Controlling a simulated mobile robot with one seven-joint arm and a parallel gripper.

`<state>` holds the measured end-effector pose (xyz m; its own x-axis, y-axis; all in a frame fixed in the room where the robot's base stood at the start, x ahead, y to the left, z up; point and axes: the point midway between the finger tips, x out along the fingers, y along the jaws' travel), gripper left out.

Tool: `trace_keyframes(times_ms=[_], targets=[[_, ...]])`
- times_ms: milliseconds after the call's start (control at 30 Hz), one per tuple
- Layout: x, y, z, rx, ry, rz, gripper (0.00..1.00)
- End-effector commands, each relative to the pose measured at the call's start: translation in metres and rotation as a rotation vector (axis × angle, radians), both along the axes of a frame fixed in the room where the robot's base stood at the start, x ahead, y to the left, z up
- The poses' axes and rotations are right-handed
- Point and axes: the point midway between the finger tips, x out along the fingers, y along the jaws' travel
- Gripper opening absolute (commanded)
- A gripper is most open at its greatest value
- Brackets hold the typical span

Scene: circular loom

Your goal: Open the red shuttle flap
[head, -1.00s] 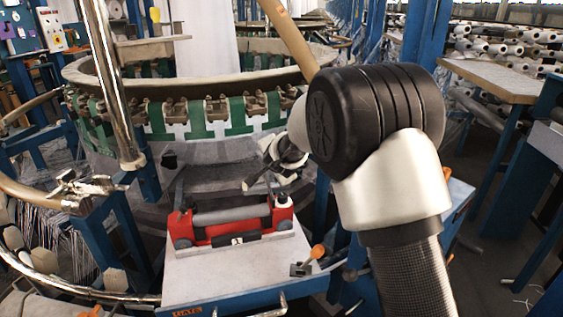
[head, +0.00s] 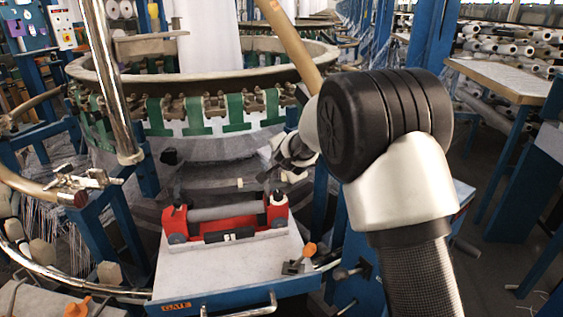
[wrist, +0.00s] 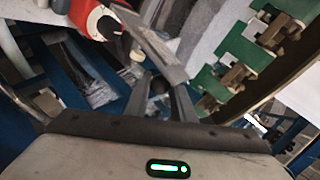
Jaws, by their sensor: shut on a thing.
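The red shuttle (head: 238,224) lies on the pale top of a small blue-framed table, with a grey roller (head: 222,212) along it. Its red end with a black knob shows in the wrist view (wrist: 88,18). My gripper (head: 272,173) is just behind and above the shuttle's right end, seen small in the head view. In the wrist view my two dark fingers (wrist: 158,78) close at the end of a flat grey bar, which looks like the shuttle flap (wrist: 150,42). The exact contact is partly hidden, and the flap's angle is hard to tell.
The round loom ring (head: 200,75) with green and white straps curves close behind the shuttle. An orange-handled lever (head: 308,250) stands at the table's right corner. A chrome post (head: 112,80) and a curved rail are on the left. The table (head: 205,270) is bare in front of the shuttle.

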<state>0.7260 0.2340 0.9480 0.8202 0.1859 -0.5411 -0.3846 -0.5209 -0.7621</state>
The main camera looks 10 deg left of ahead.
Motion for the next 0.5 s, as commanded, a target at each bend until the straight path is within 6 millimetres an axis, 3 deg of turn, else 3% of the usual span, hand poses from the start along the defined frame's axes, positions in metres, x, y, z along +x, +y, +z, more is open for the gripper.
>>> trace_keyframes(times_ms=[367, 400, 500], targets=[[-0.0015, -0.0022, -0.0062, -0.005, 0.01, 0.0, 0.0], [-0.0017, -0.0021, -0.0064, -0.005, 0.01, 0.0, 0.26], [-0.0017, -0.0018, -0.0061, -0.004, 0.01, 0.0, 0.41]])
